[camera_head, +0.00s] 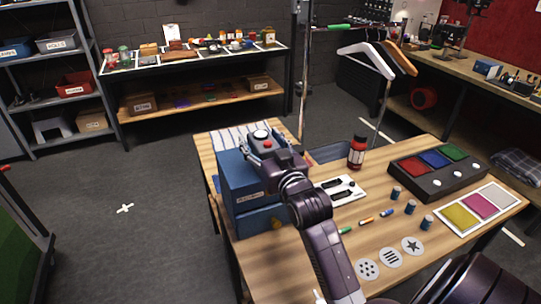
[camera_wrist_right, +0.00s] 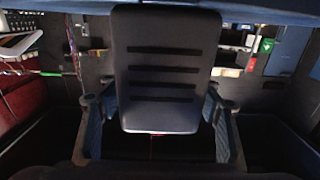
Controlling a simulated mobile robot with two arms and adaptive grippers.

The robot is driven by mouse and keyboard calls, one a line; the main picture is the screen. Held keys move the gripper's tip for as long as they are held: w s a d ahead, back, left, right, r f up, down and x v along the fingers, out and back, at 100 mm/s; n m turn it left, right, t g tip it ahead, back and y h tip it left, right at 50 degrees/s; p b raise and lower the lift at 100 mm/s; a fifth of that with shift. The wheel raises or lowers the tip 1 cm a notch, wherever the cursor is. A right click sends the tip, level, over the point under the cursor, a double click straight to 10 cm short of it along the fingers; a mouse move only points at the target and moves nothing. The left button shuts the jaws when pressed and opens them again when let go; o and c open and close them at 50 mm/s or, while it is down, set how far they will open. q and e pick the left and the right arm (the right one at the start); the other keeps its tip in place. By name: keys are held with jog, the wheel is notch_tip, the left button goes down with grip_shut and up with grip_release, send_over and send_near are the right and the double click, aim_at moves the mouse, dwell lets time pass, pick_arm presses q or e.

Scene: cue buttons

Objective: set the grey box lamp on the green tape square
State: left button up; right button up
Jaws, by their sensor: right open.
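My right gripper (camera_head: 272,152) is open above the blue cabinet (camera_head: 240,182) on the wooden table. In the right wrist view, a grey box face with several dark slots (camera_wrist_right: 162,75), probably the lamp's side, stands between the two spread fingers of my gripper (camera_wrist_right: 158,125). I cannot tell whether the fingers touch it. I cannot make out a green tape square. My left gripper is not in view.
The floor to the left is clear around a white cross (camera_head: 125,208).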

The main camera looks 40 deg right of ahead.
aim_at(271, 155)
jog(key=b+v, duration=0.1)
jog(key=v, duration=0.6)
jog(key=shift+f, duration=0.1)
jog(key=shift+o, duration=0.7)
jog(key=shift+s+a+b, duration=0.1)
jog(key=shift+s+b, duration=0.25)
jog(key=shift+s, duration=0.15)
jog(key=shift+s+f+b, duration=0.1)
jog(key=shift+s+b, duration=0.6)
jog(key=shift+b, duration=0.4)
